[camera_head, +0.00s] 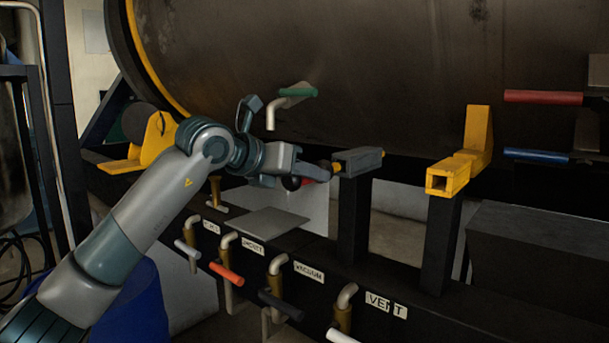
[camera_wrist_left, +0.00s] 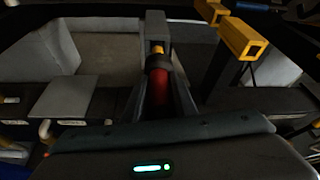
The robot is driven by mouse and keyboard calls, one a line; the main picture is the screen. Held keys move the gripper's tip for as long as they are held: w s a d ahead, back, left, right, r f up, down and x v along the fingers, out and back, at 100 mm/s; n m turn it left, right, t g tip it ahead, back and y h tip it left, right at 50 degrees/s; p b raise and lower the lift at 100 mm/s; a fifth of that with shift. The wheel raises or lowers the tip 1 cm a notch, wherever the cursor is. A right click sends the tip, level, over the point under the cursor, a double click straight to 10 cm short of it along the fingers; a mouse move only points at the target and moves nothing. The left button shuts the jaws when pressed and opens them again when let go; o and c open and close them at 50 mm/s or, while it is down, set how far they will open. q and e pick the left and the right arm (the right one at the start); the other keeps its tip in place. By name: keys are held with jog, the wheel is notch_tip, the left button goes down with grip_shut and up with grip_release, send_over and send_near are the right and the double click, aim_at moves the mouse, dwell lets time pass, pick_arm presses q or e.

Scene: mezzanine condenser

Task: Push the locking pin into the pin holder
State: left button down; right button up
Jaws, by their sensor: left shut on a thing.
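My left gripper (camera_head: 322,173) is shut on the locking pin, its fingers along both sides of the red grip. In the left wrist view the pin (camera_wrist_left: 159,88) has a red body, a dark collar and a yellow tip. The pin points straight at a grey block-shaped holder (camera_head: 360,160) on a dark post; it also shows in the wrist view (camera_wrist_left: 155,27). The yellow tip (camera_head: 337,167) is at the holder's left end. How deep it sits inside is hidden. My right gripper is in neither view.
A yellow square-tube bracket (camera_head: 450,177) stands on a post to the right. Behind is a large dark tank (camera_head: 380,70) with a green-handled valve (camera_head: 298,91). Below is a rail with several labelled valves, including an orange handle (camera_head: 227,274). A grey plate (camera_head: 264,222) lies left of the holder's post.

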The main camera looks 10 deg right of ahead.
aim_at(326, 168)
pick_arm(q)
jog(key=shift+w+d+r+p, duration=0.1)
jog(key=shift+w+d+p, duration=0.4)
jog(key=shift+w+d, duration=0.45)
jog(key=shift+w+d+p, duration=0.45)
jog(key=shift+w+d, duration=0.2)
jog(key=shift+d, duration=0.55)
